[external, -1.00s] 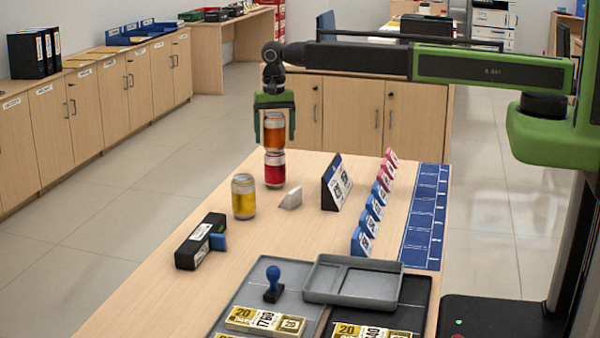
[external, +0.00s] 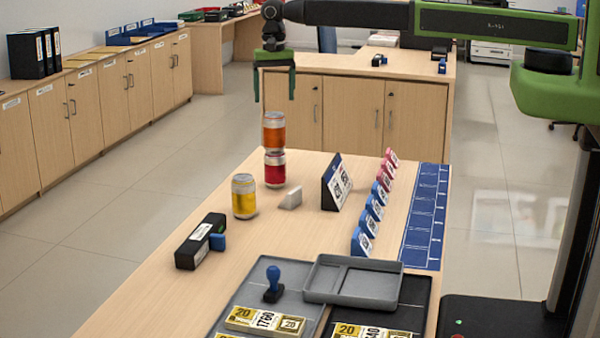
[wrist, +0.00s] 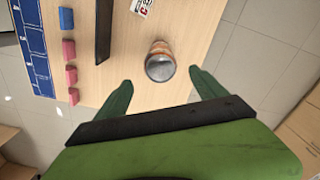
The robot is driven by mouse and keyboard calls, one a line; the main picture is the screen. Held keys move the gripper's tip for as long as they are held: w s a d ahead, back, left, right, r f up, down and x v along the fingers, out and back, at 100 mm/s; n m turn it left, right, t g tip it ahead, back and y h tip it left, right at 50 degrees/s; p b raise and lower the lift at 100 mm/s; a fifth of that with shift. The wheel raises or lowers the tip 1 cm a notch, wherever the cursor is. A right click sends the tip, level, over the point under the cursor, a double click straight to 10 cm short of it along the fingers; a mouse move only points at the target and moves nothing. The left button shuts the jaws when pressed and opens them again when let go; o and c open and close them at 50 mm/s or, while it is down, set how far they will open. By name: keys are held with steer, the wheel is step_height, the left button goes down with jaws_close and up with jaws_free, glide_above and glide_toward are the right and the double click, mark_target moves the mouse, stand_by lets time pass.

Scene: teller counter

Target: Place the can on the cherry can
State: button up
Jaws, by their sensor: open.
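An orange can (external: 274,130) stands upright on top of a red cherry can (external: 274,170) near the far edge of the counter. The two look lined up, one directly on the other. My gripper (external: 274,98) is open and empty above the orange can, clear of it. In the wrist view the orange can (wrist: 160,62) shows its silver top, ahead of my spread green fingers (wrist: 160,90). The cherry can is hidden beneath it there.
A yellow can (external: 244,197) stands left of the stack. A small white wedge (external: 291,198), a dark sign (external: 336,183) and a row of blue and pink blocks (external: 371,208) stand to the right. Grey trays (external: 353,282) and a black box (external: 200,241) are nearer the camera.

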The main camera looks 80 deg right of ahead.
steer(key=s+d+n, duration=0.3)
steer(key=s+n, duration=1)
steer(key=s, duration=1.3)
step_height(320, 180, down, 6)
steer(key=b, duration=0.6)
steer(key=shift+w+f, duration=0.2)
